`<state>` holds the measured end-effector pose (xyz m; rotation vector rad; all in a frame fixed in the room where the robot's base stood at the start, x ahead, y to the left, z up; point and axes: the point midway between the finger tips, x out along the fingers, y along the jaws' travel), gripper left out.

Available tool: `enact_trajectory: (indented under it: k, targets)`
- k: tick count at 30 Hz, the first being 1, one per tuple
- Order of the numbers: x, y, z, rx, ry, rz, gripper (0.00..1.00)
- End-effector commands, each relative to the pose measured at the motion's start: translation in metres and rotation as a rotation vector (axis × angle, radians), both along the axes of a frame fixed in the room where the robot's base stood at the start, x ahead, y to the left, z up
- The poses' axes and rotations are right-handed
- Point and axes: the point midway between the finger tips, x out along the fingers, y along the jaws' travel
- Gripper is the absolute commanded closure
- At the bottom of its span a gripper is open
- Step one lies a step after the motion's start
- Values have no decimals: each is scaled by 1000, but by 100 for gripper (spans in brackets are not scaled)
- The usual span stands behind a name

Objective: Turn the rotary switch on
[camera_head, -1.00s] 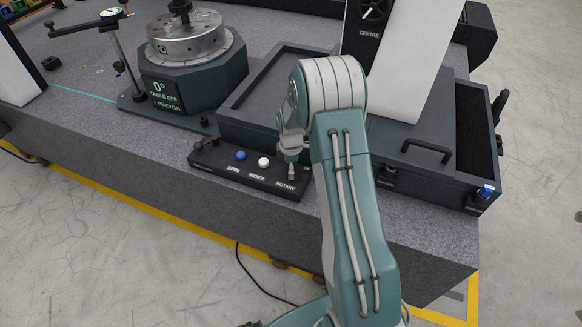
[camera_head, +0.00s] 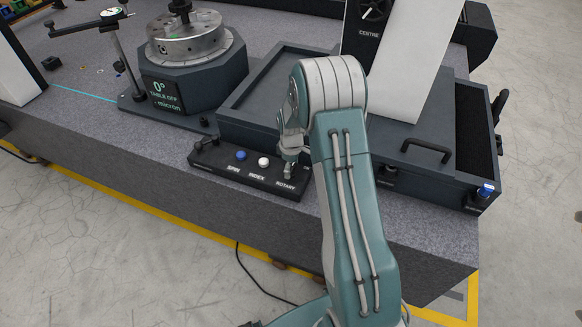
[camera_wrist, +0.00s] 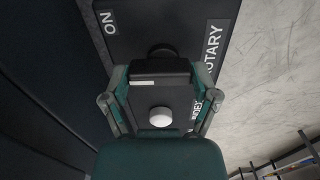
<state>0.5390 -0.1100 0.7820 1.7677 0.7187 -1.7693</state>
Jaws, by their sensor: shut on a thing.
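The rotary switch is at the right end of the black control panel (camera_head: 222,172), above the label ROTARY. My gripper (camera_head: 288,172) reaches down over it and largely hides it in the head view. In the wrist view the switch's dark knob (camera_wrist: 160,72), with a short white mark, sits between the two fingers of my gripper (camera_wrist: 160,88). The gripper is shut on the knob. The label ON shows at the upper left of the knob and ROTARY at its right.
A blue button (camera_head: 241,155) and a white button (camera_head: 264,162) stand left of the switch, close to my gripper. A dark tray (camera_head: 262,75) lies behind the panel. A drawer box with a black handle (camera_head: 427,150) is at right.

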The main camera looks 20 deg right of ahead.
Motion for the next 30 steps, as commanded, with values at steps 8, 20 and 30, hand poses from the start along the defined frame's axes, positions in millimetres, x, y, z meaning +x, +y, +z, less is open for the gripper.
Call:
enact_trajectory:
  k: [8, 20, 30]
  targets:
    - [0, 0, -1, 0, -2, -260, 70]
    - [-1, -1, -1, 0, -1, -549, 70]
    - [-2, -1, -1, 0, -1, -651, 70]
